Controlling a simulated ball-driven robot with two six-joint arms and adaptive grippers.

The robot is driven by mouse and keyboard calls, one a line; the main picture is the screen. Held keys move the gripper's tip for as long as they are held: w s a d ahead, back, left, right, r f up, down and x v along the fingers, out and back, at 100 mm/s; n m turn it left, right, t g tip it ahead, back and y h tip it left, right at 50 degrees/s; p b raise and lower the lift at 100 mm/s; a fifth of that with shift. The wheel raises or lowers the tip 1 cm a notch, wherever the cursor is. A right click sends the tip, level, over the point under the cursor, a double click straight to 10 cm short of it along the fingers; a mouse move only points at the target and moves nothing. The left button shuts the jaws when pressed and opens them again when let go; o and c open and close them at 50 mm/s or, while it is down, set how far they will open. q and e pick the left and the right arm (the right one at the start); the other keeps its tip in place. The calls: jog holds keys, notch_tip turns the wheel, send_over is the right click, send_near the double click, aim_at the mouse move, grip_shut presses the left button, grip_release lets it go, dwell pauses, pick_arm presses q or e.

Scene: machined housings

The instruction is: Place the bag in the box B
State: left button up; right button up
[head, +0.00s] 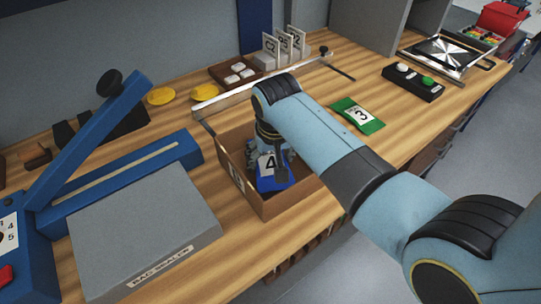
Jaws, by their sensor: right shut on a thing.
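A blue bag (276,182) with a white label reading 4 is inside the open brown box (290,202). The box has a label on its left side, which is too small to read surely. My right gripper (270,152) reaches down into the box from the right and is shut on the top of the blue bag. The arm hides part of the box's far and right sides. Whether the bag touches the box floor cannot be told. My left gripper is not in view.
A grey and blue bag sealer (150,240) with a raised lever stands at the left. A green bag (358,117) labelled 3 lies right of the box. A button panel (413,82) is farther right.

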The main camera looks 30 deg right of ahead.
jog(key=shift+f, duration=0.5)
jog(key=o, duration=1.3)
jog(key=d+v, duration=0.1)
jog(key=v, duration=1.2)
jog(key=shift+a+p, duration=0.3)
jog(key=shift+a, duration=0.2)
jog(key=shift+r, duration=0.1)
